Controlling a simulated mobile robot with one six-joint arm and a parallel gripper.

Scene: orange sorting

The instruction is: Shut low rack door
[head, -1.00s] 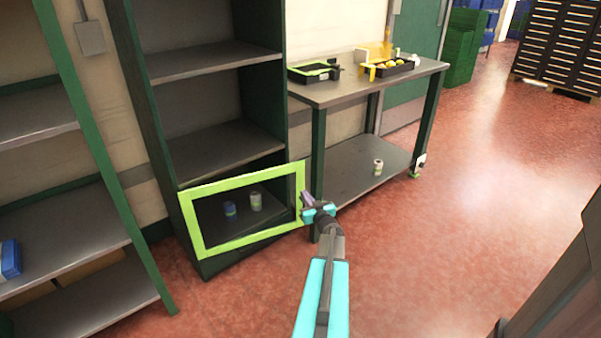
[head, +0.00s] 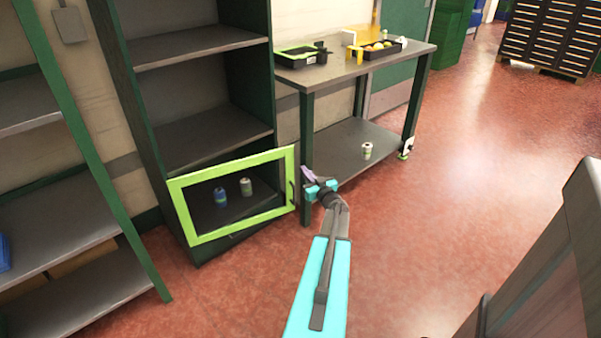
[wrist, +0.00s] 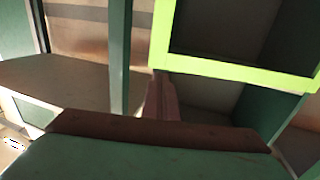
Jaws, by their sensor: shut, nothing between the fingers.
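The low rack door (head: 232,164) is a bright green frame with a see-through middle on the bottom of the dark rack. Its right edge sticks out past the rack's right post, so it looks ajar.
Another shelf unit (head: 75,230) stands at left. The red floor at right is clear.

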